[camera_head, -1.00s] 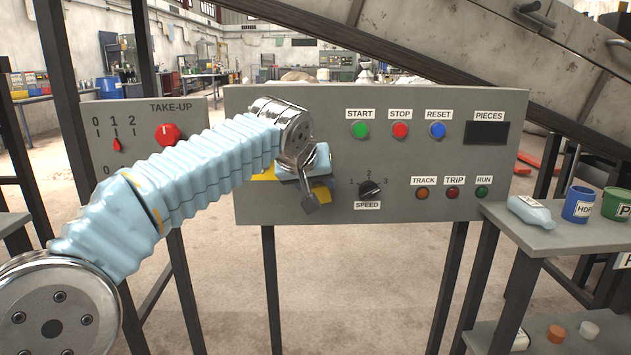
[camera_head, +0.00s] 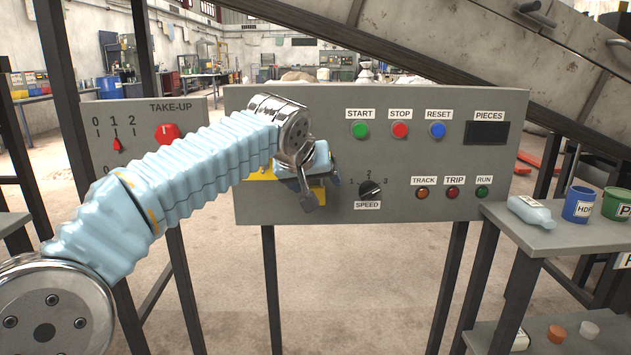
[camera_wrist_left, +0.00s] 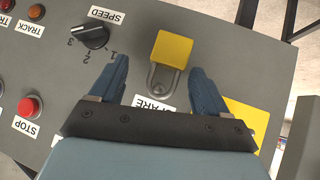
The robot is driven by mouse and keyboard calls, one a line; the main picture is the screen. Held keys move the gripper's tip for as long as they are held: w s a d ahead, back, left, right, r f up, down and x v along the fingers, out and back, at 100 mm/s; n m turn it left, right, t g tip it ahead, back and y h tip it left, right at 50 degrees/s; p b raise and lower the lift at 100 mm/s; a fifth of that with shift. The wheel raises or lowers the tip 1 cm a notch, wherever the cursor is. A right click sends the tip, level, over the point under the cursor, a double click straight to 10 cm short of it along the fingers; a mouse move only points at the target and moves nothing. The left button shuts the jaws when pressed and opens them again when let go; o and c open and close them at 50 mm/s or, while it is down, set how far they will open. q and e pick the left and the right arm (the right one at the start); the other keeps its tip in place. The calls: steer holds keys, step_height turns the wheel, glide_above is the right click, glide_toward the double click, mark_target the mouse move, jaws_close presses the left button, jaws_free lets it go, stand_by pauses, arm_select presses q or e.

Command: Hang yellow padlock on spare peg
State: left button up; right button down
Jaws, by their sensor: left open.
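The yellow padlock (camera_wrist_left: 172,48) shows in the left wrist view as a square body with a grey shackle, against the grey panel. The shackle lies over the spare peg (camera_wrist_left: 160,77), beside a label partly hidden by my gripper that reads "PARE". My left gripper (camera_wrist_left: 155,75) is open, with one blue finger on each side of the shackle and a gap to both. In the head view my left gripper (camera_head: 318,175) is in front of the panel, left of the SPEED knob, and mostly hides the padlock. My right gripper is out of view.
The control panel (camera_head: 420,208) carries buttons, lamps and a SPEED knob (camera_head: 370,188). A yellow plate (camera_wrist_left: 247,122) is on the panel beside the gripper. At right, a shelf (camera_head: 530,240) holds a bottle (camera_head: 531,211) and cups (camera_head: 579,205).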

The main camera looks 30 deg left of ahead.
arm_select(q)
steer(key=p+v, duration=0.1)
steer(key=v, duration=1.2)
steer(key=w+d+f+m+g+h, duration=0.15)
steer(key=w+d+f, duration=0.35)
steer(key=f, duration=0.5)
steer(key=w+d+f+m+g+h, duration=0.1)
steer(key=w+d+f+m, duration=0.15)
steer(key=w+f, duration=0.55)
steer(key=s+d+f+g+h+p, duration=0.1)
steer(key=d+f, duration=0.2)
steer(key=f, duration=0.8)
steer(key=s+d+f+g+h, duration=0.1)
steer(key=d+f, duration=0.3)
steer(key=f, duration=0.8)
steer(key=s+d+f+g+h, duration=0.1)
steer(key=s+d+f, duration=0.1)
steer(key=s+f, duration=0.5)
steer(key=s+d+f+g+h, duration=0.1)
steer(key=s+d+f+g, duration=0.15)
steer(key=f, duration=0.85)
steer(key=s+f, duration=0.4)
steer(key=s, duration=0.3)
steer(key=s+f+p, duration=0.1)
steer(key=s+f, duration=0.3)
steer(key=s, duration=0.3)
steer(key=shift+s+f+g, duration=0.3)
steer(key=shift+s+f, duration=0.05)
steer(key=shift+f, duration=0.05)
